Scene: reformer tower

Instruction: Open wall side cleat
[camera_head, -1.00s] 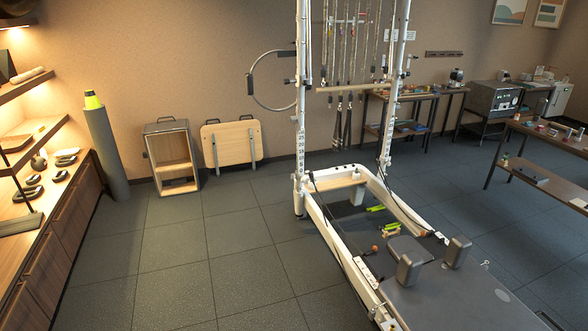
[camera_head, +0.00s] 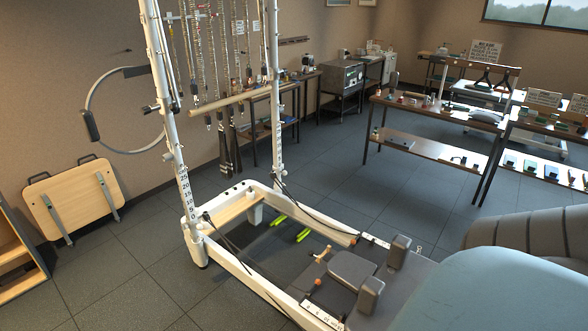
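Springs (camera_head: 208,60) and straps hang between the posts. A wooden bar (camera_head: 240,97) crosses between them. Small dark fittings, perhaps cleats, sit on the posts, such as one on the left post (camera_head: 152,108); they are too small to tell open from shut. Neither of my grippers shows in this view.
The reformer carriage (camera_head: 352,268) with shoulder rests fills the lower middle. A ring (camera_head: 88,126) hangs by the left post. A wooden board (camera_head: 75,203) leans on the wall. A shelf table (camera_head: 430,150) stands right. Dark floor (camera_head: 130,275) is clear at left.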

